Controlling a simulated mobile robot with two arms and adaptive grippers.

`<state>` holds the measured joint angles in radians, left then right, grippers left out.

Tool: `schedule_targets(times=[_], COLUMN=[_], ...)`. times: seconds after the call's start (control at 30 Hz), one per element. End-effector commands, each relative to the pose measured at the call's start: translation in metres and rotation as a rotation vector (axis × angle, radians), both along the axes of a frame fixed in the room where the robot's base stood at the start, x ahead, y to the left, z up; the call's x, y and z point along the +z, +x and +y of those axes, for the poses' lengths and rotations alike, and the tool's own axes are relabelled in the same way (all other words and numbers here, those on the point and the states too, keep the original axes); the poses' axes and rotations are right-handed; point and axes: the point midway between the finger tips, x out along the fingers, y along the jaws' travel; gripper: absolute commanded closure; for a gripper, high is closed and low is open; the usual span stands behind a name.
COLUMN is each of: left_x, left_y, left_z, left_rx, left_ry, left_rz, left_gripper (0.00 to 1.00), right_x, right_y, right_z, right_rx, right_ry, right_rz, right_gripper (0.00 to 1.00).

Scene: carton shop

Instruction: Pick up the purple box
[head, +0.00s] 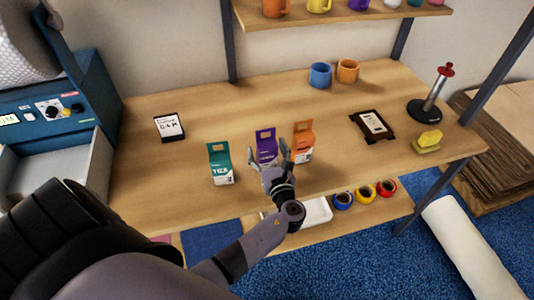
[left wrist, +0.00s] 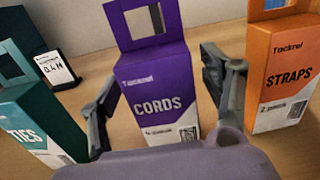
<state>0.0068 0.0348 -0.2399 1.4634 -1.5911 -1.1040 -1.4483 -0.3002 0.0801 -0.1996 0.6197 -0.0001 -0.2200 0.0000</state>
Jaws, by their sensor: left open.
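The purple box (head: 266,145) stands upright on the wooden table, between a teal box (head: 220,165) and an orange box (head: 303,142). In the left wrist view the purple box (left wrist: 160,90) reads "CORDS" and has a hang tab with a window on top. My left gripper (head: 282,158) is open in front of it. In the left wrist view the fingers of my left gripper (left wrist: 165,100) stand on either side of the purple box's lower part, and the box is not gripped. The right gripper is in neither view.
The orange "STRAPS" box (left wrist: 285,75) is close to the right finger, and the teal "TIES" box (left wrist: 30,120) is left of the left finger. A small sign (head: 169,127), mugs (head: 320,75) and a framed card (head: 373,125) stand farther off. Tape rolls (head: 364,194) lie on the lower shelf.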

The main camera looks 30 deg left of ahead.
Motion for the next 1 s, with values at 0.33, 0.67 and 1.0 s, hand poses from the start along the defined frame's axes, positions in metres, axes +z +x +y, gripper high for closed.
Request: schedule_targets(times=[0.33,0.67,1.0], left_x=[-0.0005,-0.0005,0.0], left_y=[-0.0005,-0.0005,-0.0004], left_z=[-0.0005,-0.0006,-0.0006], left_rx=[0.0,0.0,0.0], left_ry=[0.0,-0.001,0.0], left_rz=[0.0,0.001,0.0], left_gripper=[0.42,0.64,0.83], right_x=[-0.0004,-0.0003,-0.0003], right_y=[0.0008,0.001,0.0009], right_z=[0.0023,0.0022,0.0019], right_rx=[-0.001,-0.001,0.0], right_ry=[0.002,0.002,0.002], right_rz=[-0.002,-0.002,-0.002], right_gripper=[0.34,0.34,0.34])
